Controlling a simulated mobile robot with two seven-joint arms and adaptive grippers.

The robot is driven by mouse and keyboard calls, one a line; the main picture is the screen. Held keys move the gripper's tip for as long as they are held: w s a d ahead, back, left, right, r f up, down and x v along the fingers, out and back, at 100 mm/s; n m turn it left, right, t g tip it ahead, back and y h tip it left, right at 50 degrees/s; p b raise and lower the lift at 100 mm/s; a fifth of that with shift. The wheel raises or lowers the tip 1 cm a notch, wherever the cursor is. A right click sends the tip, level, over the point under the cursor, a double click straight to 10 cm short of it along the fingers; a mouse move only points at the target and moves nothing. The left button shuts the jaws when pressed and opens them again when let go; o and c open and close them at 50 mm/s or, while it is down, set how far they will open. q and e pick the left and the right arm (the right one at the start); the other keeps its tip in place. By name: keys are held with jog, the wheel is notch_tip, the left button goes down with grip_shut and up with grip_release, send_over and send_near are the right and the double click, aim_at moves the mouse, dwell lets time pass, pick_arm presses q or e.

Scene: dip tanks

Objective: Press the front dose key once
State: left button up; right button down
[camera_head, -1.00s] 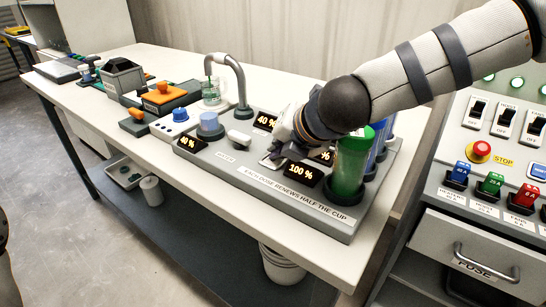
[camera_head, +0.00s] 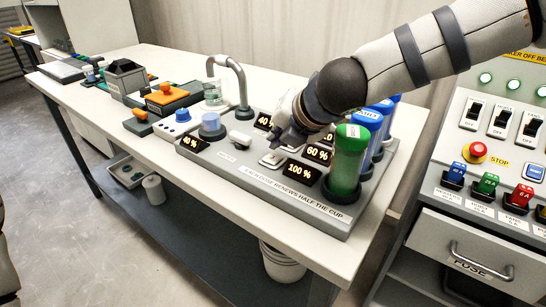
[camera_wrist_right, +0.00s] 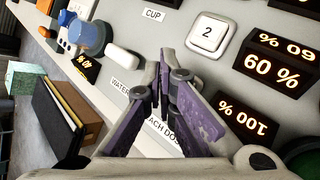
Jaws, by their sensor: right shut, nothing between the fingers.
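The front dose key (camera_head: 271,159) is a small pale key on the grey dosing panel (camera_head: 222,167), left of the front display reading 100 % (camera_head: 299,172). My right gripper (camera_head: 274,135) is shut and empty, above the panel behind the front key and apart from it. In the right wrist view its closed purple fingers (camera_wrist_right: 160,82) hide the front key's place. A white key marked 2 (camera_wrist_right: 207,37) shows behind them, left of the 60 % display (camera_wrist_right: 272,66). My left gripper is not in view.
A green-capped tube (camera_head: 348,160) and blue tubes (camera_head: 371,130) stand at the panel's right. A blue knob (camera_head: 210,125), a white rocker (camera_head: 240,139) and a curved tap (camera_head: 240,80) are to the left. A switch cabinet (camera_head: 490,190) stands at the right.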

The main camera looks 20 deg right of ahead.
aim_at(277, 157)
jog(key=shift+r, duration=2.15)
jog(key=shift+f, duration=0.1)
